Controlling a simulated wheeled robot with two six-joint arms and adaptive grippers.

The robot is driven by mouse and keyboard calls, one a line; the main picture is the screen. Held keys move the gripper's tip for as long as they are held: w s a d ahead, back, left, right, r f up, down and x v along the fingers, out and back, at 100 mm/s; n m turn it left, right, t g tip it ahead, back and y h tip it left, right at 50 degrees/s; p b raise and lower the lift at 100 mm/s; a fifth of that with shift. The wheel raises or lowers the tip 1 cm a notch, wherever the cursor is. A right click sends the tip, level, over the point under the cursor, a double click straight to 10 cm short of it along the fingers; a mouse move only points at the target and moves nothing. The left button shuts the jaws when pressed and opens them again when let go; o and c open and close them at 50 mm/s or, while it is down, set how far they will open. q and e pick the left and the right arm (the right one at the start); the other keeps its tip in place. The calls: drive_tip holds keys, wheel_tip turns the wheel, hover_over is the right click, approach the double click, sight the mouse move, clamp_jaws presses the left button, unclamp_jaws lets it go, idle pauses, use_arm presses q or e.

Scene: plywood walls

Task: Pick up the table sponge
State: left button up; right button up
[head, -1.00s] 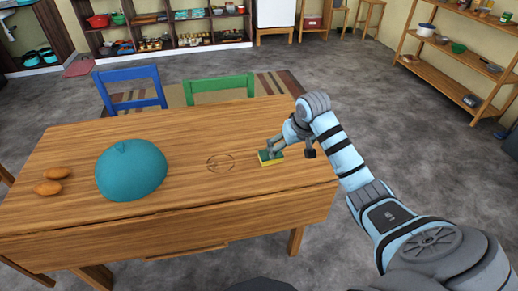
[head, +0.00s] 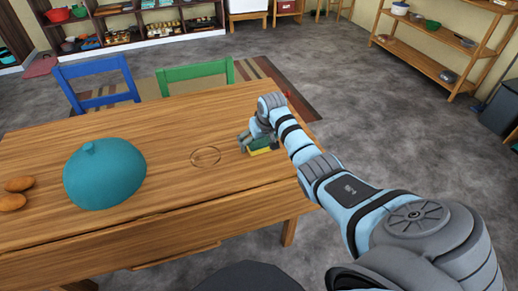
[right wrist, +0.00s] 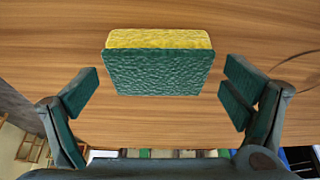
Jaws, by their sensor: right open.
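The table sponge (right wrist: 158,65), green on one face with a yellow layer, lies on the wooden table. In the right wrist view it sits at the top middle, between and slightly beyond my open fingers. In the head view the sponge (head: 262,150) shows near the table's right end, partly hidden by my right gripper (head: 256,143). In the right wrist view my right gripper (right wrist: 160,98) has its two fingers wide apart, with a gap on each side of the sponge. My left gripper is not in view.
Shelves line the walls.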

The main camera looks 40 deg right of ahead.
sight(260, 142)
drive_tip(key=shift+w+f, duration=0.1)
drive_tip(key=shift+f, duration=0.35)
drive_tip(key=shift+d+r, duration=0.1)
drive_tip(key=shift+r, duration=0.05)
drive_tip(key=c, duration=1)
drive_tip(key=shift+c, duration=0.2)
wheel_tip(260, 142, up, 20)
drive_tip(key=p, duration=0.4)
drive_tip(key=shift+p, duration=0.35)
